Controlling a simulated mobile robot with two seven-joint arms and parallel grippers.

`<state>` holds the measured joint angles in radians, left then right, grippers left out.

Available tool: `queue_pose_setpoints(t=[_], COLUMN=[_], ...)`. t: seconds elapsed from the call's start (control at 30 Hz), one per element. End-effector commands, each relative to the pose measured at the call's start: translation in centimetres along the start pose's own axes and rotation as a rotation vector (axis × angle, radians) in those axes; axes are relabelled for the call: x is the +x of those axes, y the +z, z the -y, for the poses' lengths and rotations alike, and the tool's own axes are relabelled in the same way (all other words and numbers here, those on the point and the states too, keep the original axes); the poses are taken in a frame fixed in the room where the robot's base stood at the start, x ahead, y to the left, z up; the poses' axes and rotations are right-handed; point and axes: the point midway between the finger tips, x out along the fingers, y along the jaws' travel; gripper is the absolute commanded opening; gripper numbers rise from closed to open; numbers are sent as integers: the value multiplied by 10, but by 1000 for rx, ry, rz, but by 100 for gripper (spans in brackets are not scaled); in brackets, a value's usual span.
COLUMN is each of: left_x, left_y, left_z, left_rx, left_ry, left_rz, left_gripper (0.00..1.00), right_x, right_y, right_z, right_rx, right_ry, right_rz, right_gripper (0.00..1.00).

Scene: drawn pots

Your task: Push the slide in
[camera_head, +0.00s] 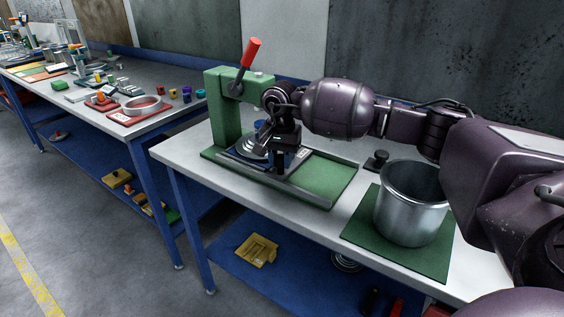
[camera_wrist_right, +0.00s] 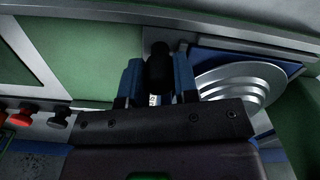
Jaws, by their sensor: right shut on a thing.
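The slide (camera_wrist_right: 209,56) is a blue plate running in rails on the green press base (camera_head: 325,176). It carries a stepped silver round piece (camera_wrist_right: 238,84), which also shows in the head view (camera_head: 249,147). My right gripper (camera_wrist_right: 157,82) is shut on the slide's black knob (camera_wrist_right: 159,63), with a blue finger on each side. In the head view my right gripper (camera_head: 287,158) hides the knob and part of the slide. The slide is at the left part of the rails, near the green press (camera_head: 226,118) with its red-handled lever (camera_head: 252,52) raised. My left gripper is not in view.
A metal pot (camera_head: 408,215) stands on a green mat (camera_head: 362,236) at the right. A small black-knobbed piece (camera_head: 377,160) sits behind it. The right part of the press base is bare. Red and black knobs (camera_wrist_right: 21,117) show in the wrist view. Another bench (camera_head: 75,88) stands left.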

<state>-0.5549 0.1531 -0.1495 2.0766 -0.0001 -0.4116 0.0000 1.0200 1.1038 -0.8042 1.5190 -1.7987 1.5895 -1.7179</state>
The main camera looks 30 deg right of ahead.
Motion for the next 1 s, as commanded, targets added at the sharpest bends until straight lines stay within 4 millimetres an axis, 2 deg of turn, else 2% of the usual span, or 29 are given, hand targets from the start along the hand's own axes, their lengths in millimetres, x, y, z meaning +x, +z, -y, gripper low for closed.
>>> queue_pose_setpoints(t=[0.5, 0.53, 0.67, 0.7, 1.0], left_x=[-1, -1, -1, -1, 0], left_y=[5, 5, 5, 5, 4], left_z=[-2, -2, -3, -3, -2], left_rx=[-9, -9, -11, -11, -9], left_ry=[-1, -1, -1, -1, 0], left_rz=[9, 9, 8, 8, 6], left_gripper=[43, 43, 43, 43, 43], right_x=[-3, -3, -3, -2, -3], right_y=[-2, -2, -2, -2, -1], right_z=[5, 6, 5, 5, 4], right_rx=[0, 0, 0, 0, 0], right_ry=[-10, -10, -8, -7, -3], right_rz=[-5, -5, -4, -4, -2], right_gripper=[0, 31, 51, 54, 54])
